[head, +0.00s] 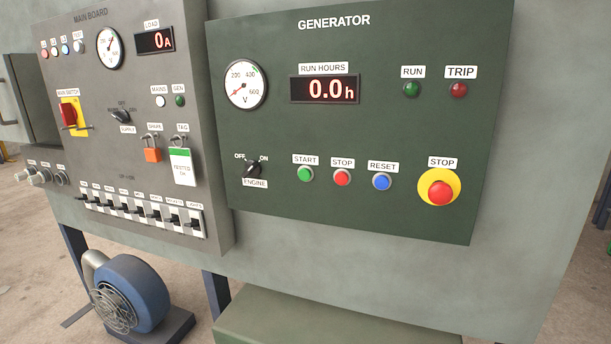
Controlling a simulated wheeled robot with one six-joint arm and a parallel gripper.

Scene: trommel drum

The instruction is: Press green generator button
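The dark green GENERATOR panel (400,125) fills the middle and right of the head view. Its round green START button (305,174) sits in the lower row, with a white START label above it. To its right are a red STOP button (342,177) and a blue RESET button (382,181). A black ENGINE switch (254,169) is to its left, between OFF and ON labels. A green RUN lamp (412,89) is higher up and looks unlit. The RUN HOURS display (324,89) reads 0.0h. My gripper is not in view.
A large red STOP knob on a yellow disc (426,197) is at the panel's lower right. The grey MAIN BOARD (75,90) stands at left with switches, an orange padlock (153,155) and a tag. A blue blower (137,290) and green housing (300,325) are below.

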